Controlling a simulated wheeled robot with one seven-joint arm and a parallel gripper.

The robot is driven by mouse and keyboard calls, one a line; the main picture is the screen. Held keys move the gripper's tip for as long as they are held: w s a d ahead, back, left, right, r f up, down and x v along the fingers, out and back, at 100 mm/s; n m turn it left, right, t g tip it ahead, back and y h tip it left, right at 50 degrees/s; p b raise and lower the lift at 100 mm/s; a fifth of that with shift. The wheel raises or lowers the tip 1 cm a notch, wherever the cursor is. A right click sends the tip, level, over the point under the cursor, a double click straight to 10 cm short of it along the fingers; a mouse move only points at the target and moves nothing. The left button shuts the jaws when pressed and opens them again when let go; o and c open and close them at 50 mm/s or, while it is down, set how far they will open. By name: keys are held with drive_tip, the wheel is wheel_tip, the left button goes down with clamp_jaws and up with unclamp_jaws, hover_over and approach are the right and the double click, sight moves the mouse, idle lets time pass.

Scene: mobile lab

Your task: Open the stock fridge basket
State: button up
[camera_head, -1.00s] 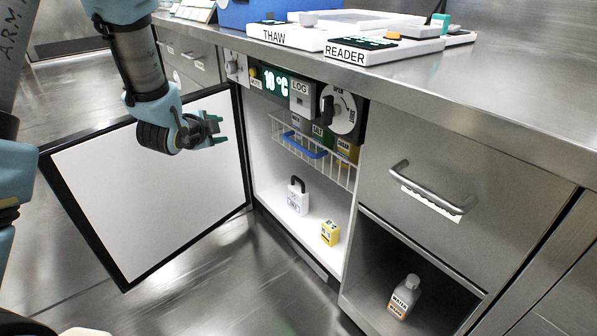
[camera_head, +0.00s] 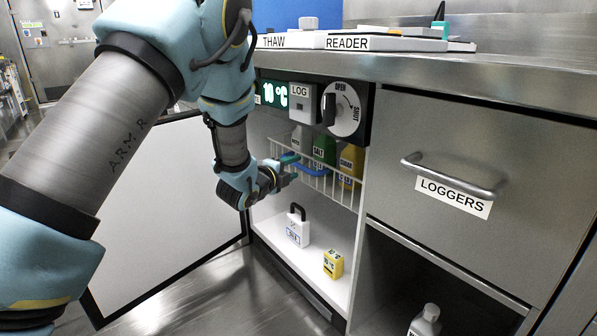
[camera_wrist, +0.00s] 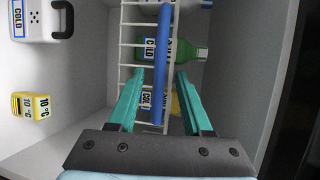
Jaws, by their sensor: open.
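The stock fridge stands open, with its white-faced door (camera_head: 150,215) swung out to the left. Its white wire basket (camera_head: 343,193) is in the upper part, with a blue handle bar (camera_head: 313,171) along the front. The basket also shows in the wrist view (camera_wrist: 132,41). My gripper (camera_head: 290,169) is open at the left end of the handle in the head view. In the wrist view my gripper's teal fingers (camera_wrist: 160,100) lie either side of the blue handle bar (camera_wrist: 162,55). Whether they touch it I cannot tell.
The basket holds a green bottle (camera_head: 324,150) and a yellow bottle (camera_head: 350,161). Below it stand a white box with a black handle (camera_head: 298,232) and a yellow block (camera_head: 333,264). The LOGGERS drawer (camera_head: 400,130) is shut at right; the counter edge (camera_head: 450,72) overhangs.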

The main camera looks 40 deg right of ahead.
sight(297, 166)
drive_tip(key=shift+b+x, duration=0.3)
drive_tip(key=shift+x, duration=1.45)
clamp_jaws()
